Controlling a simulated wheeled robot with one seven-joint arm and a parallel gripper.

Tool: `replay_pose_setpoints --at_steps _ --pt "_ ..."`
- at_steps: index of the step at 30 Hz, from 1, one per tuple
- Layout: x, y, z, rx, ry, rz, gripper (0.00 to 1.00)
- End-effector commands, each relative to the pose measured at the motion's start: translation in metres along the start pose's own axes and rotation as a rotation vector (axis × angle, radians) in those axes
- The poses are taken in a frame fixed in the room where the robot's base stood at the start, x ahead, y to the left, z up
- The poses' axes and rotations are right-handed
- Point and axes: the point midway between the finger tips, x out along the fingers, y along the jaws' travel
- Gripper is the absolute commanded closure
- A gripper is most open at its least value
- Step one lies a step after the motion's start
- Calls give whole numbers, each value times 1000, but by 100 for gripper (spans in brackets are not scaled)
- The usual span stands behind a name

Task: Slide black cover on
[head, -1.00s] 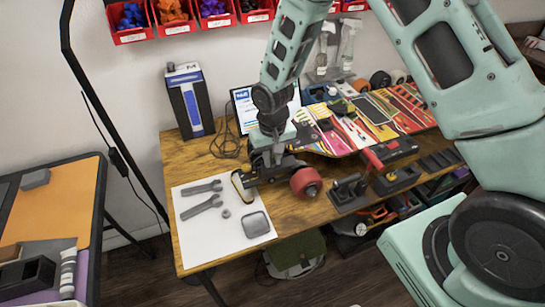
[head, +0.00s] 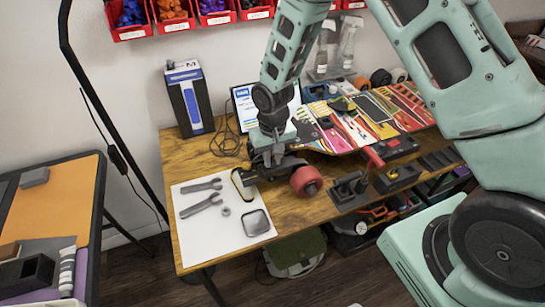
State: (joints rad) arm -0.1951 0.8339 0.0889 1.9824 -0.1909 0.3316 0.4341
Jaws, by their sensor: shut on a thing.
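My gripper (head: 267,162) points down over the left end of the electric skateboard (head: 345,135), by the dark truck. It is shut on a dark part, most likely the black cover (head: 288,163), but the fingers and truck hide its outline. A red wheel (head: 306,181) sits on the near side of that truck. A black piece with a yellow edge (head: 240,184) lies just left of the truck. I cannot tell whether the held part touches the truck.
Two wrenches (head: 201,205), a small nut (head: 226,211) and a square metal dish (head: 256,222) lie on a white mat (head: 203,250). A laptop (head: 246,108) stands behind. Black holders (head: 347,190) and a red-handled tool (head: 374,157) are at right.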

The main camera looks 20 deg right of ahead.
Motion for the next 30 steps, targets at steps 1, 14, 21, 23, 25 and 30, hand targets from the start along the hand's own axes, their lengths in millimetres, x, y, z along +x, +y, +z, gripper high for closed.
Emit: replay_pose_setpoints --at_steps 1,14,21,23,25,30 --pt "0 0 0 0 0 0 98" --pt "1 0 0 1 0 0 98" --pt "3 0 0 2 0 0 98" --pt "3 0 0 2 0 0 98" --pt "2 0 0 2 0 0 98" --pt "2 0 0 2 0 0 71"
